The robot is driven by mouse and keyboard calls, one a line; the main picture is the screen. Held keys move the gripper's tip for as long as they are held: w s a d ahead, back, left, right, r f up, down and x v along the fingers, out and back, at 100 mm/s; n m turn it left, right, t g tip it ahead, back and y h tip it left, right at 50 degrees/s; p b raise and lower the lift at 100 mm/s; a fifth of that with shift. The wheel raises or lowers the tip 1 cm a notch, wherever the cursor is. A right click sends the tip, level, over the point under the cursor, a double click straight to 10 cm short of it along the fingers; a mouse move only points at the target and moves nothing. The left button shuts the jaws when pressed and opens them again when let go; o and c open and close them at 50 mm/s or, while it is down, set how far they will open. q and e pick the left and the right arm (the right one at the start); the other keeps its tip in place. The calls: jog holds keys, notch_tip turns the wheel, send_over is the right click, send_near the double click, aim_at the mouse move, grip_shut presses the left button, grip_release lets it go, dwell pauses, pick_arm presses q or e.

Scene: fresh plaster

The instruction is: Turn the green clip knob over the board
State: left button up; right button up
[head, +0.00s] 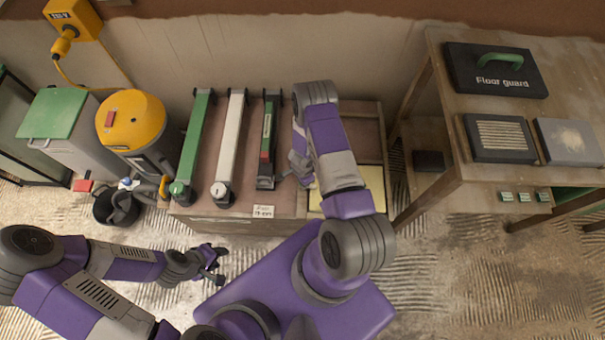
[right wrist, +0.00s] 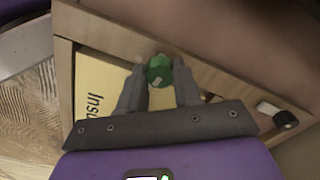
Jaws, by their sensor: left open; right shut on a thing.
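In the right wrist view the green clip knob (right wrist: 158,70) sits between the two fingertips of my right gripper (right wrist: 155,90), which is shut on it. The knob is at the wooden frame's edge, beside the yellow board (right wrist: 92,88) printed "Insu…". In the head view the yellow board (head: 374,182) shows partly beside my right arm, which hides the knob. My right gripper (head: 300,168) shows only in part there, left of the forearm. My left gripper (head: 214,262) is open and empty above the floor, in front of the bench.
A white-and-black piece (right wrist: 277,114) lies at the right in the wrist view. Green (head: 195,145), white (head: 230,145) and dark (head: 268,140) long tools lie on the bench left of my right arm. A yellow-topped vacuum (head: 132,122) stands left; a wooden table (head: 440,60) stands right.

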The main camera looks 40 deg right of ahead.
jog(key=shift+d+n, duration=0.1)
jog(key=shift+n, duration=0.9)
jog(key=o, duration=1.1)
jog(key=shift+c, duration=0.2)
jog(key=shift+r, duration=0.1)
notch_tip(320, 180, up, 7)
jog(key=shift+r+p, duration=0.2)
jog(key=shift+p, duration=1.05)
